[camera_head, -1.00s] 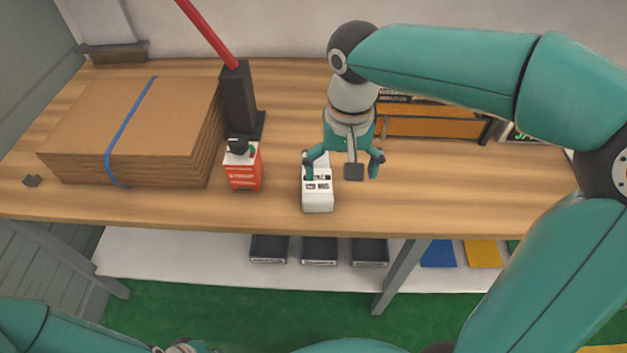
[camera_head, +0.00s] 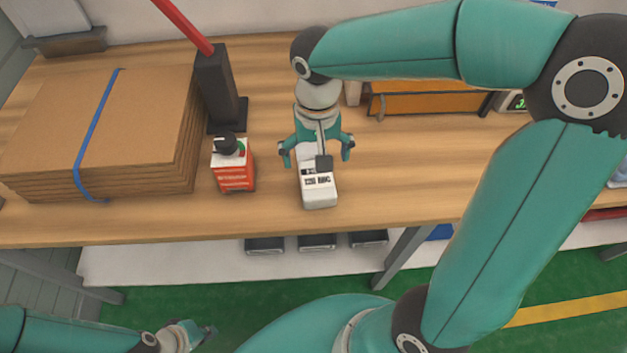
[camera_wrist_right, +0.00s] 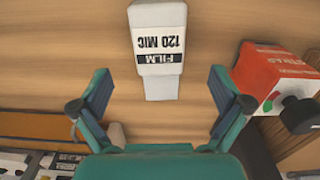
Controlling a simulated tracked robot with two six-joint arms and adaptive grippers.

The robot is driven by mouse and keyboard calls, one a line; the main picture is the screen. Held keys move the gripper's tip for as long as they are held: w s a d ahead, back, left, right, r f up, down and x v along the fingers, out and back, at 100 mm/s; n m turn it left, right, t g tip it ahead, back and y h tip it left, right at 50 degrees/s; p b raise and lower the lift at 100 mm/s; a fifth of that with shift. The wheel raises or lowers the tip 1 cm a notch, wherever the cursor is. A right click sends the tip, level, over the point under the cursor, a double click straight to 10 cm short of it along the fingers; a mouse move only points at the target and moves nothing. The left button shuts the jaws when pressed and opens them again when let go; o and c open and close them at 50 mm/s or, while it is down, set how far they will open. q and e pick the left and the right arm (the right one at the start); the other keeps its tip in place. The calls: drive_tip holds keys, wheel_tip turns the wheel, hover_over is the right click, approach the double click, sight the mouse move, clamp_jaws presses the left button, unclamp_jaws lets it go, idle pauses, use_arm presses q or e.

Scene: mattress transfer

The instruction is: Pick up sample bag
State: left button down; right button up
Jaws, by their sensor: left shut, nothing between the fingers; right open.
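The sample bag (camera_head: 319,188) is a small white packet with a dark-printed label, lying on the wooden table near its front edge. In the right wrist view the bag (camera_wrist_right: 158,48) reads "FILM 120 MIC" upside down, ahead of the gap between my fingers. My right gripper (camera_head: 317,152) is open above the bag's far end, fingers to either side and apart from it; its fingers also show in the right wrist view (camera_wrist_right: 160,95). My left gripper (camera_head: 203,333) is shut and empty, low at the bottom left, below the table's front edge.
A red and white bottle (camera_head: 234,168) with a black cap stands close left of the bag. Behind it is a black stand (camera_head: 217,90) with a red bar. Strapped cardboard (camera_head: 150,110) lies at left, an orange box (camera_head: 435,98) at back right. Table right of the bag is clear.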

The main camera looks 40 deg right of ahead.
sight(316, 175)
wheel_tip(316, 175, down, 8)
drive_tip(key=shift+w+d+f, duration=0.1)
idle(0.4)
drive_tip(key=shift+c, duration=0.2)
drive_tip(key=c, duration=1.2)
drive_tip(key=shift+c, duration=0.2)
